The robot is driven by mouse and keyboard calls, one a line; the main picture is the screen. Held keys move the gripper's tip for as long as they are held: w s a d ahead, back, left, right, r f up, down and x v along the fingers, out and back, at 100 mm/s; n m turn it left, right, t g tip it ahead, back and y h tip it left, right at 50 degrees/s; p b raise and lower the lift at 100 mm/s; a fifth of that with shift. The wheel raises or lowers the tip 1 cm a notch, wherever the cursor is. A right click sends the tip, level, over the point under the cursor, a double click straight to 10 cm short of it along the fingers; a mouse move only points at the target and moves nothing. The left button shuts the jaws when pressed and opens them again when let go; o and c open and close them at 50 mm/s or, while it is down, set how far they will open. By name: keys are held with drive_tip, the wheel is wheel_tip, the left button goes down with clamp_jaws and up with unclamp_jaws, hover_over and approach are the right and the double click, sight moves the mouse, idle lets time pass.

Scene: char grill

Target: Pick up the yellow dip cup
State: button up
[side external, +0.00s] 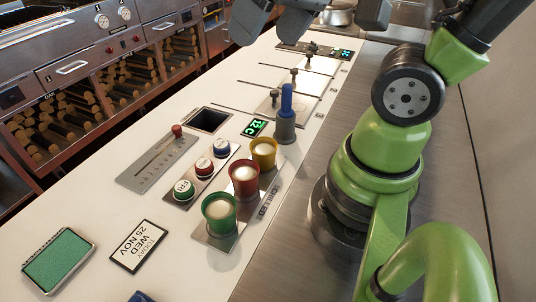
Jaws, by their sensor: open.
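The yellow dip cup (263,155) stands upright on a metal strip marked "CHILLED", with pale contents showing at its top. It is the farthest of three cups in a row, beyond the red cup (244,178) and the green cup (220,211). My gripper (312,8) is at the top edge of the picture, partly cut off by the frame. Its dark fingers are apart and nothing shows between them. It is above and beyond the yellow cup, clear of it.
A blue-handled tool in a grey holder (285,126) stands just beyond the yellow cup. Round buttons (203,166) sit left of the cups. A square opening (208,119) and a slider panel (157,158) lie farther left. The white counter near the date card (139,246) is mostly clear.

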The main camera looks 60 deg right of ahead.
drive_tip(key=w+d+f+n+g+h, duration=0.1)
drive_tip(key=w+d+f+g, duration=0.1)
drive_tip(key=w+f, duration=0.15)
drive_tip(key=w+d+f+n+g, duration=0.1)
drive_tip(key=w+d+f+g, duration=0.15)
drive_tip(key=f, duration=0.25)
drive_tip(key=n+g, duration=0.2)
drive_tip(key=g, duration=0.1)
hover_over(268, 144)
drive_tip(key=a, duration=0.2)
wheel_tip(268, 144, down, 12)
drive_tip(key=shift+s+d+f, duration=0.1)
drive_tip(key=shift+f, duration=0.85)
drive_tip(key=shift+s+d+f, duration=0.1)
drive_tip(key=shift+d+f, duration=0.05)
drive_tip(key=shift+f, duration=0.85)
drive_tip(key=shift+s+d+f, duration=0.1)
drive_tip(key=shift+f, duration=0.85)
drive_tip(key=c, duration=1)
